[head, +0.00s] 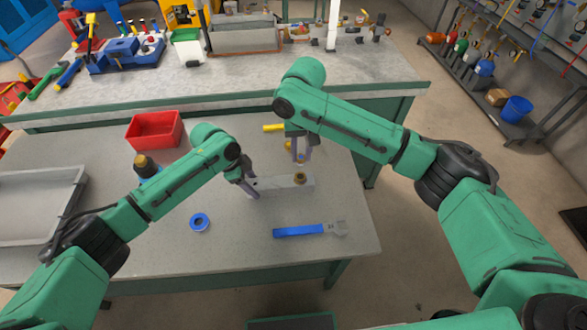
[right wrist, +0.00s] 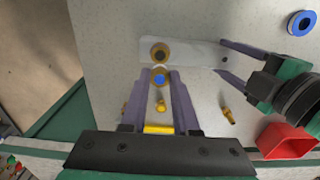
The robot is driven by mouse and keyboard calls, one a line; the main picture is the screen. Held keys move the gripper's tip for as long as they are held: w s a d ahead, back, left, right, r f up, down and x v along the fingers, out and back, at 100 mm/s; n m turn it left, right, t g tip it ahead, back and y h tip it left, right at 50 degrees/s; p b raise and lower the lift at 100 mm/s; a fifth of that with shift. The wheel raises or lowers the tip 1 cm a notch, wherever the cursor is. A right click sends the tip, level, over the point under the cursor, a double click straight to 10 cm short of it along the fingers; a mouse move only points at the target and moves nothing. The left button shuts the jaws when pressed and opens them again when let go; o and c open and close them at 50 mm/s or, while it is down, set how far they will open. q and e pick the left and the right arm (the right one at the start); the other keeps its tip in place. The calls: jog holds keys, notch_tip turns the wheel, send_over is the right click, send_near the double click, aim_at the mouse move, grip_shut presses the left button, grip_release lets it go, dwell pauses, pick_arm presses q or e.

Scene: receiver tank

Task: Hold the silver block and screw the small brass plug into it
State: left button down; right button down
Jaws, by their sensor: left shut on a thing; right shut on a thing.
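The silver block (head: 278,184) lies flat on the near table. My left gripper (head: 247,182) is shut on its left end; it also shows in the right wrist view (right wrist: 226,60). A round brass port (right wrist: 160,53) with a dark opening sits at the block's other end. My right gripper (head: 301,160) points down just behind this port, shut on the small brass plug (right wrist: 160,75). The plug has a blue centre and shows between the fingertips. It looks close beside the port in the right wrist view; I cannot tell its height above the block.
A blue-handled wrench (head: 300,231) and a blue ring (head: 199,222) lie in front. A red bin (head: 154,129), a dark-capped bottle (head: 147,165) and a grey tray (head: 40,208) are left. Small brass pieces (right wrist: 227,116) and a yellow piece (head: 273,128) lie behind the block.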

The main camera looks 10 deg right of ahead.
jog(key=shift+s+d, duration=0.1)
jog(key=shift+s, duration=0.1)
jog(key=shift+f, duration=2.4)
